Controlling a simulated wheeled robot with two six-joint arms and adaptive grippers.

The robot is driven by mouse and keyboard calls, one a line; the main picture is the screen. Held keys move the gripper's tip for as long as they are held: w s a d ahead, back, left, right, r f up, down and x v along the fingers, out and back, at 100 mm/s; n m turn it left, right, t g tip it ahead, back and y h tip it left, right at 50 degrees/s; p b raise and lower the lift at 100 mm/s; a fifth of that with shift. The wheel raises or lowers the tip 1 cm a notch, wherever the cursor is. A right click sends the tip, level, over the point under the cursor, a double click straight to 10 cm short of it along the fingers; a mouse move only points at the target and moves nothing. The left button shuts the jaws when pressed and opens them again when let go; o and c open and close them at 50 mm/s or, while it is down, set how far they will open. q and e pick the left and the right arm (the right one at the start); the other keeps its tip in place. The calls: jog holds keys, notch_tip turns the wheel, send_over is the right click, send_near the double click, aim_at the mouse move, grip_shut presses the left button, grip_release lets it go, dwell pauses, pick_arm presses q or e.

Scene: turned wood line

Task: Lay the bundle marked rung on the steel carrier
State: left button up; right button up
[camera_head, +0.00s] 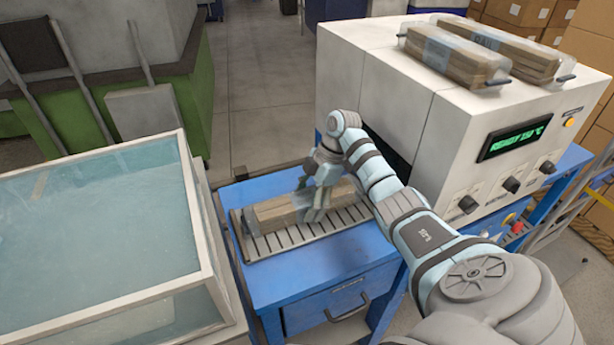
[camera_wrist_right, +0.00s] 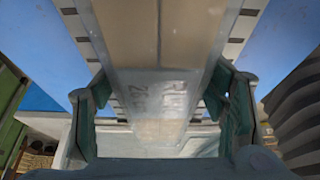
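A long wooden bundle (camera_head: 276,213) with a clear wrap lies flat on the slatted steel carrier (camera_head: 282,242), on the blue cabinet top. My right gripper (camera_head: 314,203) reaches down over the bundle's right half. In the right wrist view the bundle (camera_wrist_right: 158,35) runs between the two fingers (camera_wrist_right: 160,100), which stand open on either side of it. The wrap carries faint printed lettering that I cannot read with certainty. The carrier's slats (camera_wrist_right: 248,12) show beyond both bundle edges. My left gripper is not in view.
A glass-walled tank (camera_head: 100,225) stands close on the left. Floor (camera_head: 255,90) shows behind.

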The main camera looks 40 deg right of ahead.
aim_at(309, 196)
jog(key=v, duration=0.7)
jog(key=shift+r, duration=0.15)
jog(key=p+v, duration=0.3)
jog(key=v, duration=0.2)
jog(key=shift+r, duration=0.1)
jog(key=shift+a, duration=0.1)
